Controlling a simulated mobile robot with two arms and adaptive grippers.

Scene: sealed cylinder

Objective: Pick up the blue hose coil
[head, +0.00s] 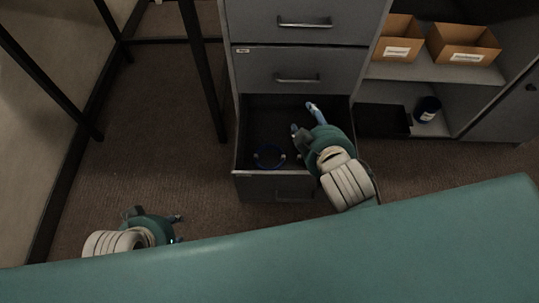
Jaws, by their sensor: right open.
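The blue hose coil (259,161) lies in the open bottom drawer (241,147) of the grey cabinet, near the drawer's front left. It is a thin ring with small pale spots. My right gripper (304,119) is over the right part of the drawer, to the right of the coil and apart from it. Its fingers are spread and nothing is between them. My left gripper (178,229) is low over the floor at the lower left, away from the drawer. Its fingertips are apart and empty.
Two closed drawers (298,62) are above the open one. Shelves on the right hold cardboard boxes (398,40), a black tray (382,121) and a dark blue cylinder (428,108). Black table legs (203,70) stand on the left. The floor between is clear.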

